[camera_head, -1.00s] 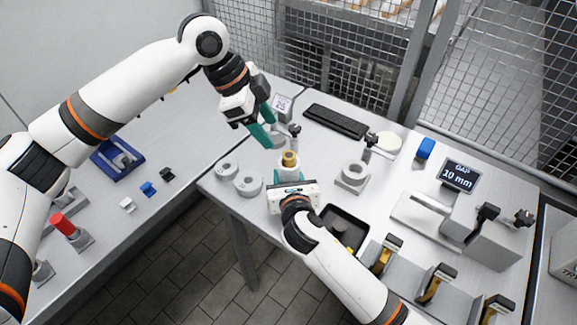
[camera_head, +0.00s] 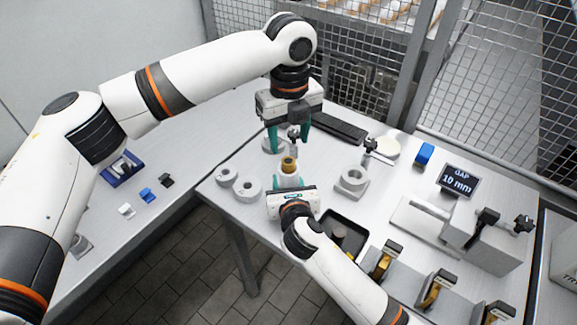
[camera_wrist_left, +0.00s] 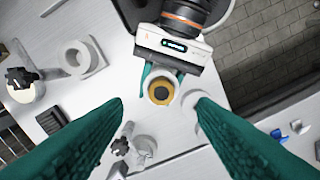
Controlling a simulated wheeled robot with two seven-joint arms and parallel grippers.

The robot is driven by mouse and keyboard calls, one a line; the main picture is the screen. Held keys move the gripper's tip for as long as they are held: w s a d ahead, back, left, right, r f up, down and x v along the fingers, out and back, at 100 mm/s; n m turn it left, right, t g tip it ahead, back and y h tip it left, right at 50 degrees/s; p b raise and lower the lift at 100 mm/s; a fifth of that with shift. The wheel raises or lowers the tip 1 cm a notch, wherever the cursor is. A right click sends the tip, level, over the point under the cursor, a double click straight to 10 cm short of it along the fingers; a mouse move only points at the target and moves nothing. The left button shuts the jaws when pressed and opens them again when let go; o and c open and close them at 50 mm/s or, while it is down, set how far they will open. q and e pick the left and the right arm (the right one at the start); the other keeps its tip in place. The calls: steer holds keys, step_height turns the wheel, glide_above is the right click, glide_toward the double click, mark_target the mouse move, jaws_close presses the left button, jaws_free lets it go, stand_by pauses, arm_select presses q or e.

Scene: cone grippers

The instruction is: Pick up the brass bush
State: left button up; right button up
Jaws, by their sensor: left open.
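The brass bush (camera_head: 289,164) sits upright in the top of a white round holder (camera_head: 288,178). From above, in the left wrist view, the bush (camera_wrist_left: 161,92) is a brass ring with a dark centre. My left gripper (camera_head: 289,146) is open and empty. It points down above and a little behind the bush, with its teal fingers (camera_wrist_left: 160,102) apart on either side of it in the wrist view. My right gripper (camera_head: 288,183) has its teal fingers against the two sides of the white holder; its body hides the holder's near lower part.
Grey rings (camera_head: 247,188) stand left of the holder and a grey ring block (camera_head: 352,181) stands right. A small clamp post (camera_head: 293,133) rises close to the left fingers.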

mark_target(289, 160)
arm_select(q)
steer(key=shift+f, duration=3.05)
steer(key=c, duration=1.1)
